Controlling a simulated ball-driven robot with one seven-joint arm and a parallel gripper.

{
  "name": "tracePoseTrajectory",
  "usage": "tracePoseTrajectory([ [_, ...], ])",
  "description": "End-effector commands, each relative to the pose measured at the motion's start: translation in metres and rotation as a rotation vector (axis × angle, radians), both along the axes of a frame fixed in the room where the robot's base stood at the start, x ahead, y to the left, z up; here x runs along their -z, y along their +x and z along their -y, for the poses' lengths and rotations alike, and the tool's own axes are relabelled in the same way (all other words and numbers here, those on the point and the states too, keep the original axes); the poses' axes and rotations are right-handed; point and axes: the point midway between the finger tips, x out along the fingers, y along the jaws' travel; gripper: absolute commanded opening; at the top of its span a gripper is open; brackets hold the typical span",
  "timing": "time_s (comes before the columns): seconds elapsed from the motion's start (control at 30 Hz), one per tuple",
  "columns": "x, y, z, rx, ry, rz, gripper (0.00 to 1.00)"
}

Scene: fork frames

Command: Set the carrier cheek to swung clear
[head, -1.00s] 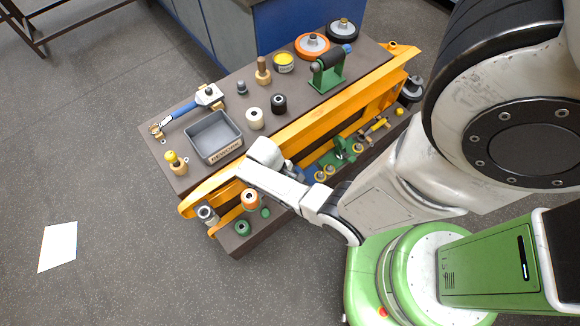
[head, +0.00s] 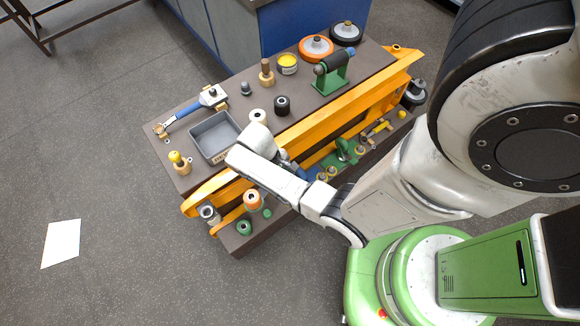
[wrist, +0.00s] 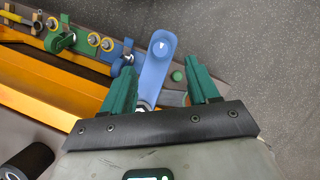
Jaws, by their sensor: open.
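A blue plate with a rounded end and a white mark (wrist: 157,58), which I take to be the carrier cheek, stands out from the orange fork frame (wrist: 60,75) in the wrist view. My gripper (wrist: 164,72) is open. Its two green fingers show on either side of the blue plate, the left one closer to it. I see no clear contact, and cannot tell how deep the plate sits between them. In the head view my wrist hides most of the gripper and the plate beside the orange frame (head: 330,112).
Green clamps (wrist: 62,38) and yellow rings sit along the frame, left of the blue plate. A small green knob (wrist: 177,76) lies right of it. On the bench are a grey tray (head: 205,150), a green stand (head: 331,82) and wheels (head: 316,47). Floor is open at left.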

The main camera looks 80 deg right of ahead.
Motion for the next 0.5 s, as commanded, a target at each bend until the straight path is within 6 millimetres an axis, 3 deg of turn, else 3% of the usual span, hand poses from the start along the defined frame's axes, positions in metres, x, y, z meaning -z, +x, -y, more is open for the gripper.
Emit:
tracePoseTrajectory([
  [0.2, -0.028, 0.012, 0.003, 0.001, -0.001, 0.001, 0.60],
  [0.5, -0.036, 0.015, 0.003, 0.001, 0.000, 0.000, 0.60],
])
